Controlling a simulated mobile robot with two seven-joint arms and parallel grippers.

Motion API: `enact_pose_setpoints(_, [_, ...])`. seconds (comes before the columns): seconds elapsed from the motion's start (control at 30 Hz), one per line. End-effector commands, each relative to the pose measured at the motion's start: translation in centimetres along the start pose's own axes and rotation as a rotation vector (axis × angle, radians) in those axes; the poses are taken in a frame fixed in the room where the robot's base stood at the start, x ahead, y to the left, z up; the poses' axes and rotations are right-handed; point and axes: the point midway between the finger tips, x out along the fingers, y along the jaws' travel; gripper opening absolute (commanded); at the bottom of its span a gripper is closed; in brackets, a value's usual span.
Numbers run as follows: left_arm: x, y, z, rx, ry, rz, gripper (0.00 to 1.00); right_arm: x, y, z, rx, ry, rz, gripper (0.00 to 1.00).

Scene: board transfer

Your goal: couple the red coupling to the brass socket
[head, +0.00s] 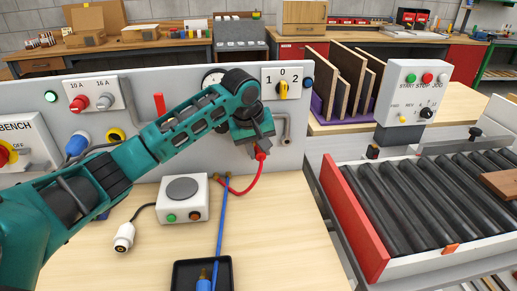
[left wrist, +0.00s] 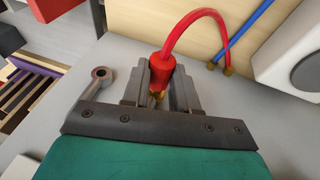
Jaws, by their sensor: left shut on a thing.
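My left gripper (head: 258,146) is in front of the grey upright panel and is shut on the red coupling (head: 261,156). In the left wrist view, the gripper (left wrist: 162,92) has its fingers on both sides of the red coupling (left wrist: 164,68). A red hose (left wrist: 190,22) curves away from the coupling. A small brass part (left wrist: 157,96) shows between the fingers at the coupling's end; I cannot tell whether it is the coupling's tip or the brass socket. The brass socket is not clearly visible in the head view. My right gripper is not in view.
A blue hose (head: 221,215) runs down to a black tray (head: 179,262) holding a blue coupling (head: 204,284). A white button box (head: 183,199) and white plug (head: 124,238) lie on the bench. A grey handle (left wrist: 94,86) is beside the gripper. A roller conveyor (head: 430,200) stands right.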

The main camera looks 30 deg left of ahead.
Motion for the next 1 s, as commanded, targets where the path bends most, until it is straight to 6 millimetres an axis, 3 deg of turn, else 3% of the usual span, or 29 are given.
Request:
enact_pose_setpoints(0.37, [0.13,-0.02,-0.99,-0.002,0.006,0.001,0.00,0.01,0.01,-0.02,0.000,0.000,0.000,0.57])
enact_pose_setpoints(0.4, [0.12,-0.02,-0.96,-0.001,0.006,0.001,0.32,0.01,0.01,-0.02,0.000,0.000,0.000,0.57])
enact_pose_setpoints(0.6, [0.15,-0.03,-0.89,-0.001,0.004,0.001,0.51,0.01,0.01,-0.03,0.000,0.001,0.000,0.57])
enact_pose_setpoints(0.7, [0.16,-0.04,-0.86,-0.001,0.004,0.000,0.58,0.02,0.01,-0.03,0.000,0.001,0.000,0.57])
enact_pose_setpoints(1.0, [-0.31,-0.01,-0.84,0.000,0.003,0.001,0.58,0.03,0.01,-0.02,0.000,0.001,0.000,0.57])
